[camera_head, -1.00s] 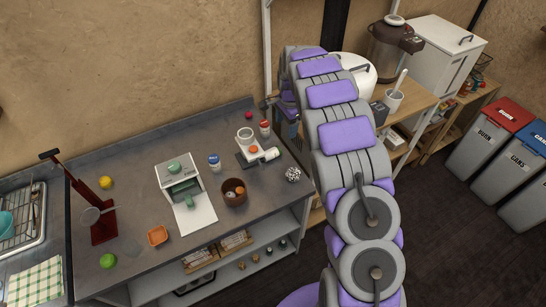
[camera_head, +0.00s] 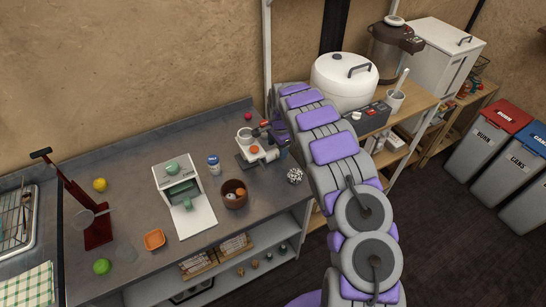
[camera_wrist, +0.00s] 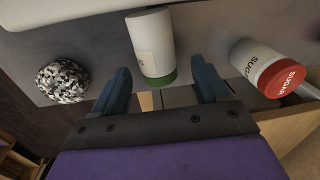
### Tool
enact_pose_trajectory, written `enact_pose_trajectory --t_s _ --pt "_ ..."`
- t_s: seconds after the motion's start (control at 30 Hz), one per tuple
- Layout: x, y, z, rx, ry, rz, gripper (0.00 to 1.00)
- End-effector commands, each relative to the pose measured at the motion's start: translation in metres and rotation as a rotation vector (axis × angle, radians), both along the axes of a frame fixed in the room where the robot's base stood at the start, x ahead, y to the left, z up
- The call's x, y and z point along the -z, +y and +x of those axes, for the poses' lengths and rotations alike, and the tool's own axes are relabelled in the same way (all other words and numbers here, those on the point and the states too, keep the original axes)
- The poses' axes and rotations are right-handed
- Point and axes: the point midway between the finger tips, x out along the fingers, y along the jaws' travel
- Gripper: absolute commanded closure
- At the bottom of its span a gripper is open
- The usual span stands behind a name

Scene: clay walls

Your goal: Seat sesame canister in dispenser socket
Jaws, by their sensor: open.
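A white canister with a green end (camera_wrist: 150,42) shows in the wrist view; its label is too unclear to read. In the head view a white canister (camera_head: 271,156) lies on its side on the counter, partly covered by my arm. My gripper (camera_wrist: 162,80) is open, with the canister's green end between the fingers and gaps on both sides. A white box unit (camera_head: 175,168) with green parts stands further left.
A red-lidded sugar canister (camera_wrist: 262,67) is close to my right finger. A speckled ball (camera_wrist: 62,81) lies to the left; it also shows in the head view (camera_head: 295,176). A brown bowl (camera_head: 234,203) and blue-lidded canister (camera_head: 213,167) stand nearby.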

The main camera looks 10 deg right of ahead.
Motion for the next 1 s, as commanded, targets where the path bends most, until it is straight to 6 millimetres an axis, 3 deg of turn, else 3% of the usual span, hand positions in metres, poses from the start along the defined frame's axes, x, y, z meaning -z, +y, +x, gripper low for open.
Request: enact_pose_trajectory --t_s 0.1,0.37,1.0 --pt "0.018 -0.002 0.001 0.000 -0.001 0.003 0.25" --pt "0.026 -0.007 0.001 -0.001 0.011 0.008 0.25" --pt "0.020 -0.003 0.002 0.000 -0.002 0.006 0.86"
